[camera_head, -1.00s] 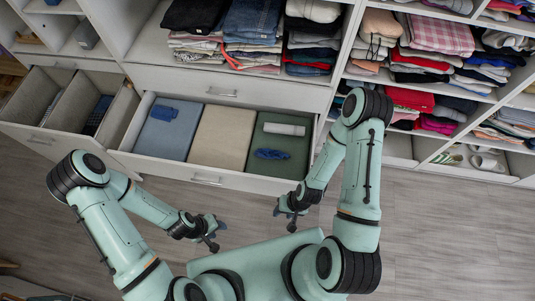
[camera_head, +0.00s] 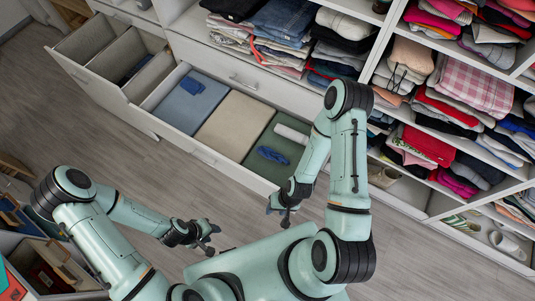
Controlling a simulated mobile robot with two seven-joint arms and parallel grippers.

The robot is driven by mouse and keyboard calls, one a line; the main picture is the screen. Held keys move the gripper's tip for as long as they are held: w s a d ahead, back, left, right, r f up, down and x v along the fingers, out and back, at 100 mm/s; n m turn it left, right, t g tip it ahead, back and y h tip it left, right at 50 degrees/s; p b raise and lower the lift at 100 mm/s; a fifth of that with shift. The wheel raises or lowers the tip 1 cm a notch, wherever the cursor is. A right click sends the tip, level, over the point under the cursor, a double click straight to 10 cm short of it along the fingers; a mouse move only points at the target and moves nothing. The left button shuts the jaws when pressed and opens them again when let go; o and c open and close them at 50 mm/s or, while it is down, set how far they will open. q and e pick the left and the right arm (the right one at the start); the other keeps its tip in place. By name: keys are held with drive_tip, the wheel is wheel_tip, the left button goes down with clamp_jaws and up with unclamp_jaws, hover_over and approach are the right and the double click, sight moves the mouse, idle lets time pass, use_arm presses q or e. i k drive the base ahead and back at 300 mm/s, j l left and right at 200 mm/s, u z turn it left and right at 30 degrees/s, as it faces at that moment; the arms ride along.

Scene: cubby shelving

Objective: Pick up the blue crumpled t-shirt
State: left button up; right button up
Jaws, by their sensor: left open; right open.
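A blue crumpled cloth (camera_head: 272,155), which looks like the t-shirt, lies in the green-bottomed right section of an open drawer (camera_head: 207,152). A white rolled cloth (camera_head: 292,134) lies beside it in the same section.
Another open drawer (camera_head: 100,42) with dividers stands to the left. Shelves with stacks of folded clothes (camera_head: 478,90) fill the back and right. Open boxes or drawers (camera_head: 45,268) show at the lower left. The wooden floor (camera_head: 110,140) before the drawers is clear.

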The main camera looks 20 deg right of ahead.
sight(268, 153)
drive_tip(key=l+u, duration=0.3)
drive_tip(key=k+l+u, duration=0.15)
drive_tip(key=l+u, duration=0.15)
drive_tip(key=k+l+u, duration=0.15)
drive_tip(key=l+u, duration=0.5)
drive_tip(key=k+l+u, duration=0.15)
drive_tip(key=l+u, duration=0.2)
drive_tip(key=k+l+u, duration=0.15)
drive_tip(key=l+u, duration=0.15)
drive_tip(key=k+l+u, duration=0.15)
drive_tip(key=l+u, duration=0.2)
